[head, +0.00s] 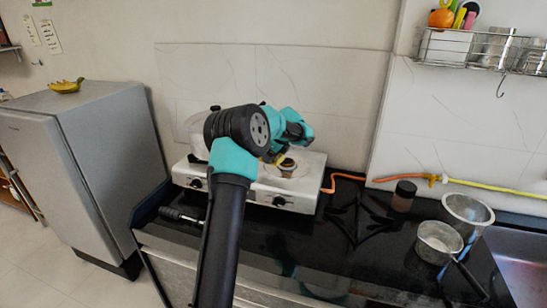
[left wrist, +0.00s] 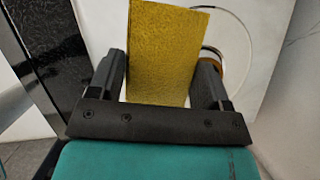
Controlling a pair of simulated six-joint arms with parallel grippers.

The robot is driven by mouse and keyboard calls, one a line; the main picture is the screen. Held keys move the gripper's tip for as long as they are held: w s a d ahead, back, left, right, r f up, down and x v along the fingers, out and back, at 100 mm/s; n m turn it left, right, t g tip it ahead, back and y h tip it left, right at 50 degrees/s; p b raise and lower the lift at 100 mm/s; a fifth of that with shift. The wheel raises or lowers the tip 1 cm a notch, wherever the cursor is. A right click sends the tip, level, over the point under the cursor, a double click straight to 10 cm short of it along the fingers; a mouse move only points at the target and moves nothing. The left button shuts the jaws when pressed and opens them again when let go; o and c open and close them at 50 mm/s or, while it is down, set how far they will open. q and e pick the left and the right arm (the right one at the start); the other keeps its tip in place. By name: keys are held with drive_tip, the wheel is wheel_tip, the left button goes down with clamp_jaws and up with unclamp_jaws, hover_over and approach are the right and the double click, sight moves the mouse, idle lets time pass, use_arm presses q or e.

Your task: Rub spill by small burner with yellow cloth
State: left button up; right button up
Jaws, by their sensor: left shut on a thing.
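The yellow cloth (left wrist: 168,45) is held between the two fingers of my left gripper (left wrist: 162,80) in the left wrist view. It stands up flat between the jaws. In the head view the arm hides most of the gripper, and only a small yellow patch of cloth (head: 281,159) shows. The cloth is over or beside the small burner (head: 288,166) on the right half of the white stove. Whether it touches the stove top I cannot tell. I cannot make out the spill. My right gripper is in neither view.
The white stove (head: 262,190) stands on a black counter (head: 300,240) against a tiled wall. An orange hose (head: 345,177) runs right from the stove. A jar (head: 403,196) and two metal pots (head: 438,240) stand at the right, near the sink (head: 525,275). A fridge (head: 85,150) stands left.

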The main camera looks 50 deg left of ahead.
use_arm(q)
drive_tip(key=shift+w+d+r, duration=0.1)
drive_tip(key=shift+r, duration=1.4)
